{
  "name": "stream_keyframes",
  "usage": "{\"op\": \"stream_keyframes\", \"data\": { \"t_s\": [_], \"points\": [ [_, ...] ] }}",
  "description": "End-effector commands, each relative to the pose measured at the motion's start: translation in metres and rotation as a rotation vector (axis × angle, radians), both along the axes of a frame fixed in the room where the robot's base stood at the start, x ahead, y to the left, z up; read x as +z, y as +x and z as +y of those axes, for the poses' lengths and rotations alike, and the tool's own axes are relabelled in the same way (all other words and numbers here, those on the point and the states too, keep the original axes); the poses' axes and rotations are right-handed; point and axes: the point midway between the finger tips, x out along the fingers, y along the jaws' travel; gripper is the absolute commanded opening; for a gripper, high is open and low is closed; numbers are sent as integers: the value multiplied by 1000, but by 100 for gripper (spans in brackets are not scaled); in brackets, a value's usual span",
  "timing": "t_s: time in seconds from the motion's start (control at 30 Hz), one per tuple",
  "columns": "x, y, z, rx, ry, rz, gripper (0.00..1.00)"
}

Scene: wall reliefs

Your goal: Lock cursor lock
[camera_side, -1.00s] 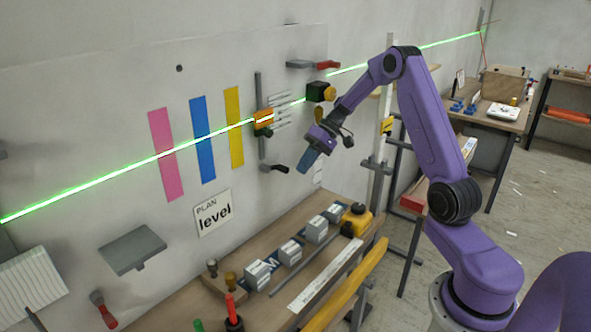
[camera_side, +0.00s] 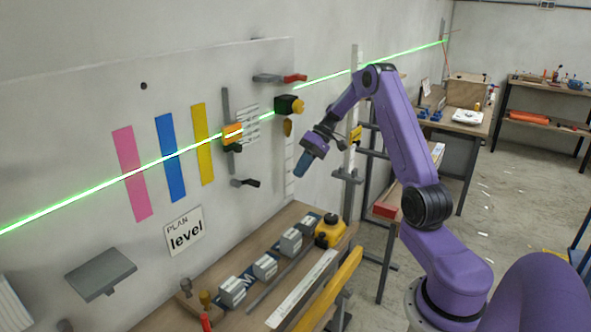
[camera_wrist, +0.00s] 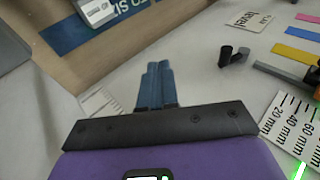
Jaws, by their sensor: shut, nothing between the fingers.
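An orange cursor block (camera_side: 232,134) sits on a grey vertical rail (camera_side: 226,105) on the wall board, with the green laser line crossing it. A small dark lever (camera_side: 246,183) sticks out at the rail's lower end; it also shows in the wrist view (camera_wrist: 232,56). I cannot tell which part is the cursor's lock. My gripper (camera_side: 301,168) hangs in the air in front of the board, right of the lever and apart from it. In the wrist view its blue fingers (camera_wrist: 155,82) are together and empty.
A black box with a yellow knob (camera_side: 290,106) and a red-handled grey lever (camera_side: 282,78) are above. Below stands a bench with several grey blocks (camera_side: 265,266) and a yellow device (camera_side: 329,231). A scale card (camera_wrist: 296,118) lies right in the wrist view.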

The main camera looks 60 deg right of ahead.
Motion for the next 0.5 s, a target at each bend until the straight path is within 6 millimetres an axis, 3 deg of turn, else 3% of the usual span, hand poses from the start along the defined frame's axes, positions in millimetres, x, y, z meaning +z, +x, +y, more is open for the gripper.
{"op": "stream_keyframes", "data": {
  "t_s": [0.17, 0.5],
  "points": [
    [19, -2, -11, 22, -99, -23, 0],
    [106, -18, -62, 76, -532, -102, 0]
  ]
}}
